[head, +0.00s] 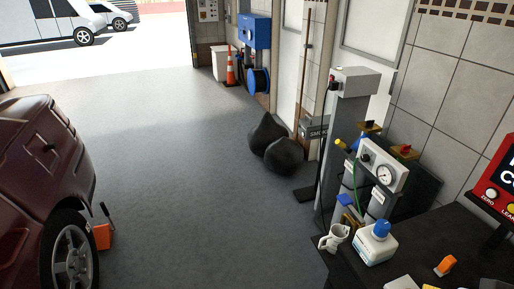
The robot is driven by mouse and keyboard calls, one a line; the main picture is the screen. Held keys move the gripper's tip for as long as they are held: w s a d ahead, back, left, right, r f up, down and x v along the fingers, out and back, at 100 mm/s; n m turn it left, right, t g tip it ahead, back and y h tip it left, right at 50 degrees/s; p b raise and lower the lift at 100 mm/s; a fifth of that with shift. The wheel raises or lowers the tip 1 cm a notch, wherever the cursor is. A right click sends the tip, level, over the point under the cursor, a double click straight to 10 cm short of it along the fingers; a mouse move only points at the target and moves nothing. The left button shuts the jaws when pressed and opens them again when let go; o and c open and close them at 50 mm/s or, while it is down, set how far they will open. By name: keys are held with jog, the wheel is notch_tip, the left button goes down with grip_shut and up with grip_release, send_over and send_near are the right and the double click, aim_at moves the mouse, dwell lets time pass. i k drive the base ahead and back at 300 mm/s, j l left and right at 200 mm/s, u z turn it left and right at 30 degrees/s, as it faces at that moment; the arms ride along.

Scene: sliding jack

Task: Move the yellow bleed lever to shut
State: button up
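My gripper does not show in the head view.
Black bags (284,155) lie by the wall. A dark red car (40,165) stands left. The grey floor between is clear.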

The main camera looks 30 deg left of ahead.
aim_at(341, 143)
jog(key=u, duration=0.45)
jog(key=i+j+z, duration=0.8)
jog(key=j, duration=0.15)
jog(key=i+j+z, duration=0.15)
jog(key=j+z, duration=0.15)
jog(key=i+j+z, duration=0.25)
jog(key=j, duration=0.3)
jog(key=k, duration=0.1)
